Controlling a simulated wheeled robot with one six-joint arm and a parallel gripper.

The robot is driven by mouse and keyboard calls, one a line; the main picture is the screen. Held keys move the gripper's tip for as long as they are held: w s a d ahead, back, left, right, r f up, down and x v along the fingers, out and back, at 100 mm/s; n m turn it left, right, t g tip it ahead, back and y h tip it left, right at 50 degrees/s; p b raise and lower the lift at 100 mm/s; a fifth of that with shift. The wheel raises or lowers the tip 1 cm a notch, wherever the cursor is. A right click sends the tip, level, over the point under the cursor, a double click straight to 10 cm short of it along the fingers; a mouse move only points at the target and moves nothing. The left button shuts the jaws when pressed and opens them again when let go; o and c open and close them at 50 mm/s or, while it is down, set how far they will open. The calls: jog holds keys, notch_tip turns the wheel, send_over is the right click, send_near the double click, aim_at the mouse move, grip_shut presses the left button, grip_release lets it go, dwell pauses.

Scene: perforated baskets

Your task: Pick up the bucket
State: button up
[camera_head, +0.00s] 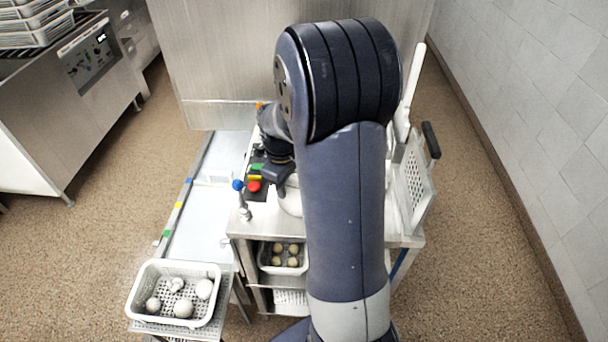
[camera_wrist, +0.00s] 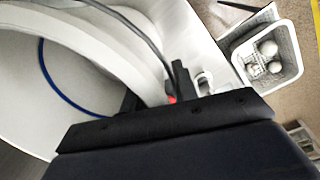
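A white perforated basket (camera_head: 208,269), the likeliest bucket, stands upright at the lower left on the end of a metal stand. It holds several pale round pieces. It also shows at the upper right of the wrist view (camera_wrist: 298,62). My gripper (camera_head: 277,176) is over the metal worktable, up and right of this basket and apart from it. A large white rounded body with a blue line (camera_wrist: 45,75) fills the left of the wrist view, very close to the camera.
A red button box (camera_head: 256,186) and a blue-knobbed lever (camera_head: 241,200) stand on the worktable's left. A second basket (camera_head: 284,268) with round pieces sits on its shelf. Floor is open on both sides.

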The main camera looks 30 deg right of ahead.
grip_shut()
dwell(0.3)
